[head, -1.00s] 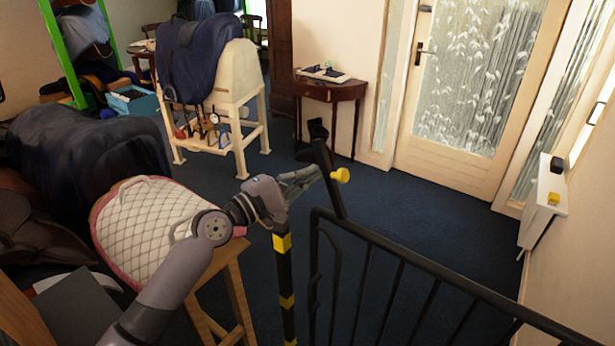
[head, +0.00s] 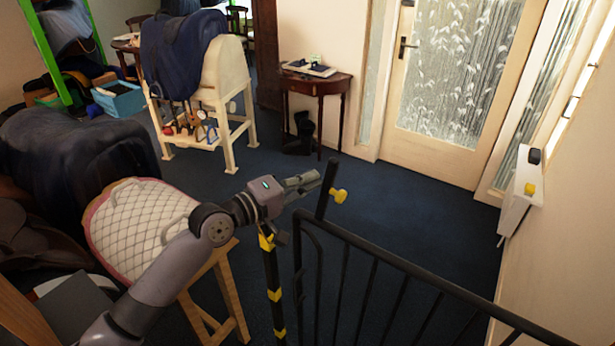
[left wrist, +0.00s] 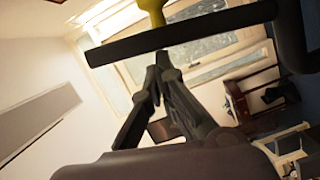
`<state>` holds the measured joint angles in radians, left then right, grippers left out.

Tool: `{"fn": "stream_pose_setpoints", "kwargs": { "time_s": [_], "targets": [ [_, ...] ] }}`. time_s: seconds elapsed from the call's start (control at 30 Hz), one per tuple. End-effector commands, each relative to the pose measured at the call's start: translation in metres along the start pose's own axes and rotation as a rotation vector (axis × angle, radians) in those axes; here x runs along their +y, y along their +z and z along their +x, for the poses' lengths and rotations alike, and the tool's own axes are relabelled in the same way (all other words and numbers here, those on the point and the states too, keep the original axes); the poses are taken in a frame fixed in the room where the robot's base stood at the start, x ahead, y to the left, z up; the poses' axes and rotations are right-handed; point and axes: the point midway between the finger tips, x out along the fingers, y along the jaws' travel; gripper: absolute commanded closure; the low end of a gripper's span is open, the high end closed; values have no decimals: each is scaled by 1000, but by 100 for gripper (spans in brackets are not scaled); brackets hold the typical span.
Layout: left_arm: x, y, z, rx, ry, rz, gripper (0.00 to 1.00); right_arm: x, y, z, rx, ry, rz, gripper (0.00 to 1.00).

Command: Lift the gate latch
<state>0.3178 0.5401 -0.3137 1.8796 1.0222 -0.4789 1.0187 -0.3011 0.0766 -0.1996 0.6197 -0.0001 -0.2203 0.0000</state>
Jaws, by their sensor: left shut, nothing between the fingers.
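The gate latch is a dark bar (head: 327,186) with a yellow knob (head: 340,195), standing nearly upright just behind the corner of the black gate (head: 400,262). My left gripper (head: 317,180) is shut and empty, its tips close to the bar's left side; I cannot tell whether they touch. In the left wrist view the bar (left wrist: 185,36) crosses just beyond the shut fingertips (left wrist: 160,62), and the yellow knob (left wrist: 152,8) sits on its far side. A black-and-yellow striped post (head: 275,295) stands below my gripper. My right gripper is not in view.
A saddle stand (head: 225,80) and a small wooden table (head: 318,85) stand at the back. A quilted white pad (head: 135,225) lies at the left near my arm. A glazed door (head: 455,75) is at the back right. Blue carpet (head: 400,190) beyond the gate is clear.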

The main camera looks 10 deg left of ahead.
Motion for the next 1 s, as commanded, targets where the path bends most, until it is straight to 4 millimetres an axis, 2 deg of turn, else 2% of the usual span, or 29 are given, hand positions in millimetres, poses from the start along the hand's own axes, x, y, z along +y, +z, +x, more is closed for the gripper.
{"fn": "stream_pose_setpoints", "kwargs": {
  "time_s": [0.57, 0.67, 1.0],
  "targets": [
    [-1, 0, -4, 0, -3, 5, 100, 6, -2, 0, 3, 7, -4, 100],
    [-2, 0, -16, 1, -4, 6, 100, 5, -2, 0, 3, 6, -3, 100],
    [-2, 1, -86, -1, -8, 6, 100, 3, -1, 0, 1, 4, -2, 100]
  ]
}}
